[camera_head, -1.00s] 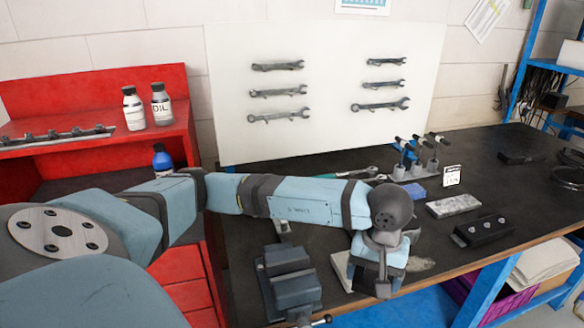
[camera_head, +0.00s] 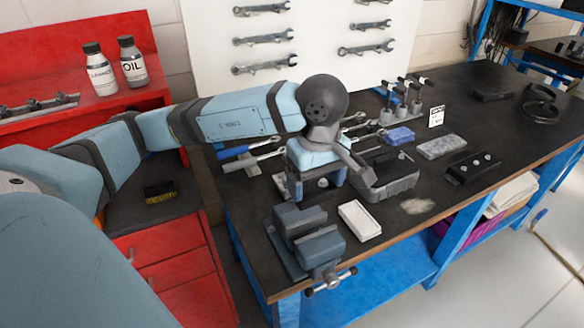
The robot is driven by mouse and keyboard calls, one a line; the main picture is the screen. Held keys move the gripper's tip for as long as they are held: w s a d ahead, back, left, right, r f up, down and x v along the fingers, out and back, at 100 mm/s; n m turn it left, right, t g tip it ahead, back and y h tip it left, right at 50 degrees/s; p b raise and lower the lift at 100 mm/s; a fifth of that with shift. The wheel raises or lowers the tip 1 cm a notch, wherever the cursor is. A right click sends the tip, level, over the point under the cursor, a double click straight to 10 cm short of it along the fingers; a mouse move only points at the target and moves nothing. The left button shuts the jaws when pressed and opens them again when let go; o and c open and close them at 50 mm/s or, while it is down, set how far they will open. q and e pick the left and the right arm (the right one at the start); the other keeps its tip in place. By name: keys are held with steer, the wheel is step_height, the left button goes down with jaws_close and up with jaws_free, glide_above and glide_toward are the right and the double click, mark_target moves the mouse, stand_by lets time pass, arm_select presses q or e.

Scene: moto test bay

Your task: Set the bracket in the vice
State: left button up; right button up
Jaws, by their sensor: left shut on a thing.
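The vice (camera_head: 306,241) is a dark grey block with two jaws and a front handle, near the front left edge of the dark bench. My left gripper (camera_head: 318,180) points down above the bench just behind the vice, apart from it. It is shut on a dark grey angled piece (camera_head: 354,165), which seems to be the bracket. The wrist and light blue gripper body hide part of it, so its full shape cannot be told. My right gripper is out of view.
A white block (camera_head: 360,221) lies right of the vice. A dark tray (camera_head: 398,186) stands behind it. A black bolted bar (camera_head: 473,168), a grey block (camera_head: 441,146) and a blue block (camera_head: 400,136) lie farther right. Several wrenches hang on the white board (camera_head: 215,85).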

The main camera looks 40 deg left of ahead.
mark_target(313, 206)
arm_select(q)
steer(key=shift+a, duration=0.2)
steer(key=shift+d+f, duration=0.15)
steer(key=shift+f, duration=0.4)
steer(key=shift+f+b, duration=0.45)
steer(key=shift+f, duration=0.25)
step_height(313, 206, down, 3)
steer(key=shift+r+b, duration=0.1)
steer(key=shift+b, duration=0.8)
steer(key=shift+f+b, duration=0.7)
steer(key=shift+b, duration=0.4)
